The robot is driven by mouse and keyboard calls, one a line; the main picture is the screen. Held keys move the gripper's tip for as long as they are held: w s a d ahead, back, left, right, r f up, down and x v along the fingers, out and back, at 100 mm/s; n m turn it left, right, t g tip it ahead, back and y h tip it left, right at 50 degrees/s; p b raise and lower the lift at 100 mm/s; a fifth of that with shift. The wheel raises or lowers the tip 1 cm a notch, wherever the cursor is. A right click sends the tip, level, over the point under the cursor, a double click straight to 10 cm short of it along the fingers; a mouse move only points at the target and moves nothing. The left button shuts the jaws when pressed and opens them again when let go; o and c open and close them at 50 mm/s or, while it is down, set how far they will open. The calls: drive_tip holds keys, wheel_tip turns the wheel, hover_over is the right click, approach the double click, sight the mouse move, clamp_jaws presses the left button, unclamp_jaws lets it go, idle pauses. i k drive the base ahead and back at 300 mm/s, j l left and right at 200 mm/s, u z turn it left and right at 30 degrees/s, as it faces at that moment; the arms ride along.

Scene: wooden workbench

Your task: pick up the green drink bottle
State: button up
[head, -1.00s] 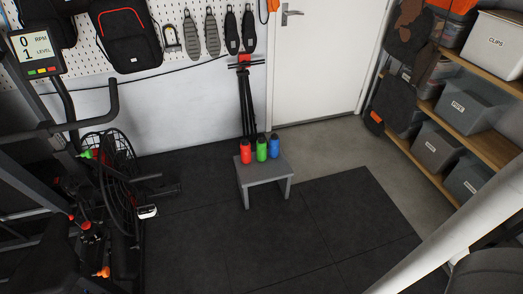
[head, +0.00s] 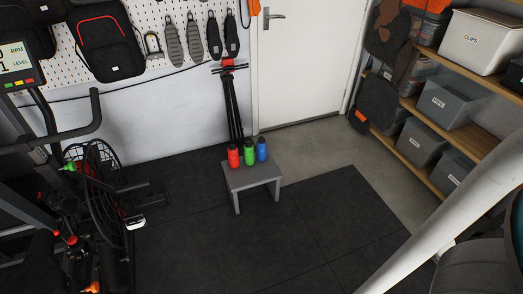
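The green drink bottle (head: 249,154) stands upright on a small grey stool (head: 251,176) in the middle of the head view. It is between a red bottle (head: 233,156) on its left and a blue bottle (head: 262,149) on its right. The three stand close together in a row. My gripper is not in view. A pale link of my arm crosses the lower right corner, well apart from the stool.
An exercise bike (head: 75,190) fills the left side. A folded tripod (head: 231,100) leans on the wall behind the stool. Shelves with storage boxes (head: 447,100) line the right. The dark mat (head: 320,215) in front and right of the stool is clear.

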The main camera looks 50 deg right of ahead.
sight(248, 147)
drive_tip(key=i+l, duration=0.8)
drive_tip(key=i, duration=0.15)
drive_tip(key=i+l, duration=0.75)
drive_tip(key=i, duration=0.2)
drive_tip(key=u, duration=0.05)
